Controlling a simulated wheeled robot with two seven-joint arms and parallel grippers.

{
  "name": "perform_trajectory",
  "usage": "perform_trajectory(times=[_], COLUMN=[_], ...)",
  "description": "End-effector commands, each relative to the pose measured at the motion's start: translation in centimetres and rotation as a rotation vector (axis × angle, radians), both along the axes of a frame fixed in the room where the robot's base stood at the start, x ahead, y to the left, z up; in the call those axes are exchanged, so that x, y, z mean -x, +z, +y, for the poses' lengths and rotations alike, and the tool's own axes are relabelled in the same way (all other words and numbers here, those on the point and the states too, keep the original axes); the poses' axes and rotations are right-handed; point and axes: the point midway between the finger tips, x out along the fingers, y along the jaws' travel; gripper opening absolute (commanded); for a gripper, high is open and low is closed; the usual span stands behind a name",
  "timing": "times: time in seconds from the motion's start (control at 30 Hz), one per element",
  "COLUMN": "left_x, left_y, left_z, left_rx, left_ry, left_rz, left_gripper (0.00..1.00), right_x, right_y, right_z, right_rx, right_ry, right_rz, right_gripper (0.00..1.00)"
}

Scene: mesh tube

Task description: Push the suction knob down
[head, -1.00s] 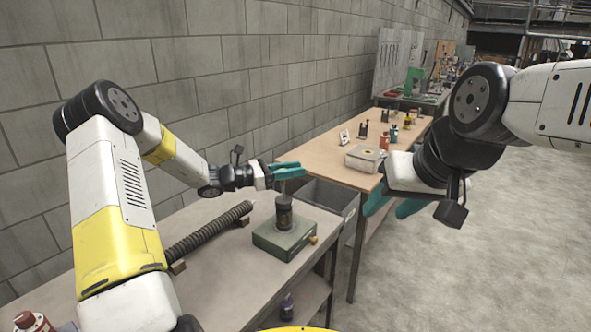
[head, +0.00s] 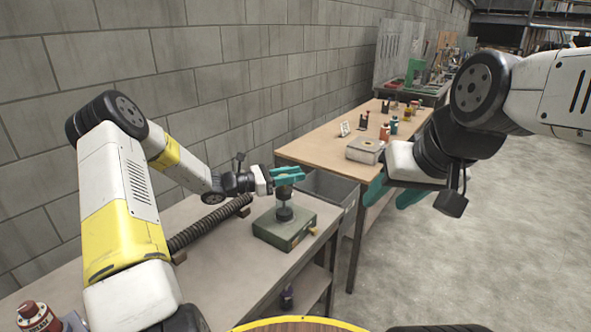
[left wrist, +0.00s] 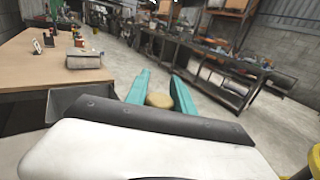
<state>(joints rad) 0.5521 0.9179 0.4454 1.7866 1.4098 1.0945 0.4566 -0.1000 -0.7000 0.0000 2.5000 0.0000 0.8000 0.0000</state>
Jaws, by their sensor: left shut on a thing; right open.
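The suction knob (left wrist: 159,99) shows in the left wrist view as a round tan top between the two teal fingers. My left gripper (head: 288,174) is shut on it, above a dark upright post (head: 284,212). In the head view the fingers hide most of the knob. The post stands upright on a green box-shaped base (head: 274,231) on the near bench. The fingers sit close above the dark upper part of the post. My right gripper (head: 394,194) is open and empty, in the air to the right of the bench.
A ribbed dark hose (head: 208,225) lies on the near bench (head: 215,265) left of the base. A red bottle (head: 35,316) stands at the lower left. A grey bin (head: 330,192) sits between the benches. The wooden table (head: 322,151) behind holds a box (head: 365,150) and small items.

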Motion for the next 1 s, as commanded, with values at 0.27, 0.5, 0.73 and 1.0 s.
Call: perform_trajectory(times=[0.27,0.5,0.73,1.0], left_x=[0.1,0.1,1.2,2.6], left_y=[-0.5,-0.4,-0.5,-0.5], left_z=[0.1,0.3,3.4,6.9], left_rx=[-0.006,-0.006,-0.008,-0.006], left_ry=[0.001,0.002,0.006,0.003], left_rz=[0.009,0.007,0.008,0.009], left_gripper=[0.52,0.52,0.52,0.52], right_x=[0.0,0.0,0.0,0.0], right_y=[0.0,0.0,0.0,0.0], right_z=[0.0,0.0,0.0,0.0], right_rx=[0.0,0.0,0.0,0.0], right_ry=[0.0,0.0,0.0,0.0], right_rz=[0.0,0.0,0.0,0.0], right_gripper=[0.46,0.46,0.46,0.46])
